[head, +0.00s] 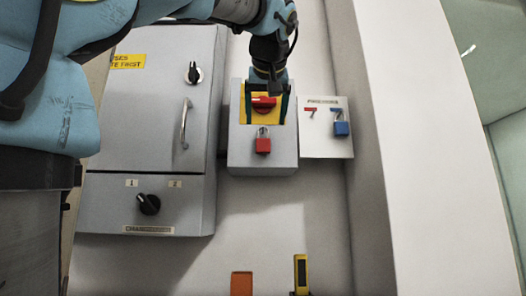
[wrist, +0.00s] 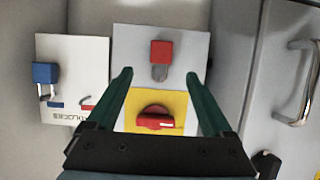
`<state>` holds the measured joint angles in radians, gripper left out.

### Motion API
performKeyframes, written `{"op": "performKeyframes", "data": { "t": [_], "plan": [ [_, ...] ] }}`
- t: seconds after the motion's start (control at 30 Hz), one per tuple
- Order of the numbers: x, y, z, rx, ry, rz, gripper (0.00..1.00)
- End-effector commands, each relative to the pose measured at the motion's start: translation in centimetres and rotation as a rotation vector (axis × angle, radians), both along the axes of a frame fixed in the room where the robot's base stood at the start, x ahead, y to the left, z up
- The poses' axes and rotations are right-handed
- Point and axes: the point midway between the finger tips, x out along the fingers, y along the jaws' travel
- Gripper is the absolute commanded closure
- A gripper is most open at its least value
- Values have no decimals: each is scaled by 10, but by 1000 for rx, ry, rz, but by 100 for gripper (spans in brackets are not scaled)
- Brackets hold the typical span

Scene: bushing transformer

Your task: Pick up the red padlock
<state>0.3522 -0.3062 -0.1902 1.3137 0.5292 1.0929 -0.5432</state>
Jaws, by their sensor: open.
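The red padlock (head: 263,145) hangs on the front of a grey switch box (head: 240,163), below a red rotary handle (head: 264,102) on a yellow plate. My gripper (head: 266,121) is open and empty, its two dark green fingers in front of the box on either side of the handle. In the head view the fingertips end just above the padlock. In the wrist view, where the scene is upside down, the padlock body (wrist: 161,52) and its grey shackle lie just past my open fingertips (wrist: 160,74), roughly centred between them. Their distance in depth is hard to tell.
A grey cabinet (head: 155,120) with a metal handle (head: 184,123) stands left. Orange (head: 242,284) and yellow (head: 301,274) items show at the bottom.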

Motion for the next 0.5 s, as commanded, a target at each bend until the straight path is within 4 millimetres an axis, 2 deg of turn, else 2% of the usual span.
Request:
{"op": "performKeyframes", "data": {
  "t": [0.03,0.2,0.5],
  "plan": [
    [9,1,1,2,5,3,15],
    [28,1,-6,3,4,3,15],
    [45,1,-15,3,5,1,15]
  ]
}}
